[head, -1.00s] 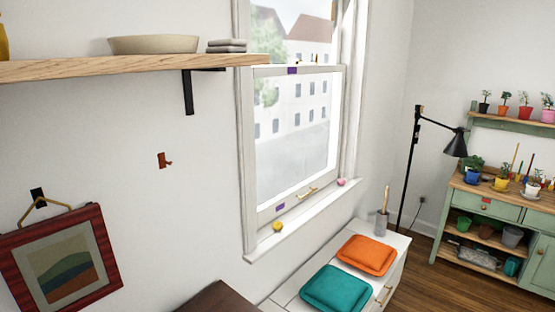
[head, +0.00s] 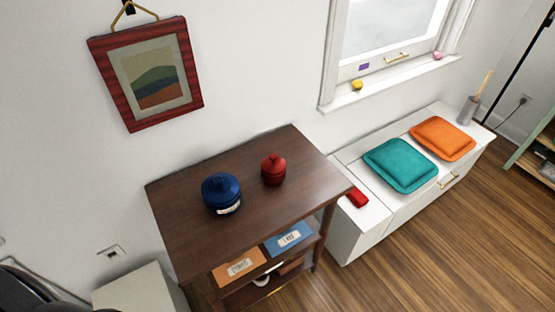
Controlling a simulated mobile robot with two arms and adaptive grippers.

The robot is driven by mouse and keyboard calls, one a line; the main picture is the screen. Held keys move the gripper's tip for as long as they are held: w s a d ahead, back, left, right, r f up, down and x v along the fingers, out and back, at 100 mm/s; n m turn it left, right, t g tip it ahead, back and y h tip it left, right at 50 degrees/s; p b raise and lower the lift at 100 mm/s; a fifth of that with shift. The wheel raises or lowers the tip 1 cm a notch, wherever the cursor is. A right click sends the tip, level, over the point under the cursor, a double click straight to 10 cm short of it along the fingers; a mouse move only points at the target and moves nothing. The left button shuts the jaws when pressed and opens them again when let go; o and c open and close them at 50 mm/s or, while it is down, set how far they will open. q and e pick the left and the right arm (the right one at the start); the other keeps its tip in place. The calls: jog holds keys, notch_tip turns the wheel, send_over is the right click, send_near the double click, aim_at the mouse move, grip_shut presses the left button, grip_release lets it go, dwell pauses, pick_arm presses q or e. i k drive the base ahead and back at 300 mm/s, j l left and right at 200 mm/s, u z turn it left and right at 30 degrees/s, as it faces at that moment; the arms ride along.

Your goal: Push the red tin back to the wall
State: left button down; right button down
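A small red lidded tin (head: 273,170) stands upright on the dark wooden shelf unit's top (head: 185,240), a little in front of the wall. A gap of bare wood shows between it and the wall. A larger blue lidded tin (head: 221,191) with a white label stands to its left and slightly nearer. Neither of my grippers shows in the head view.
A white bench (head: 365,220) with a teal cushion (head: 400,164), an orange cushion (head: 442,138) and a small red object (head: 357,197) stands to the right. A framed picture (head: 150,75) hangs above. Wooden floor (head: 420,250) is clear in front.

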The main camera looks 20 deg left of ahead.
aim_at(276, 179)
jog(key=u, duration=0.85)
jog(key=i+l+u, duration=0.15)
jog(key=l+u, duration=1)
jog(key=l, duration=0.2)
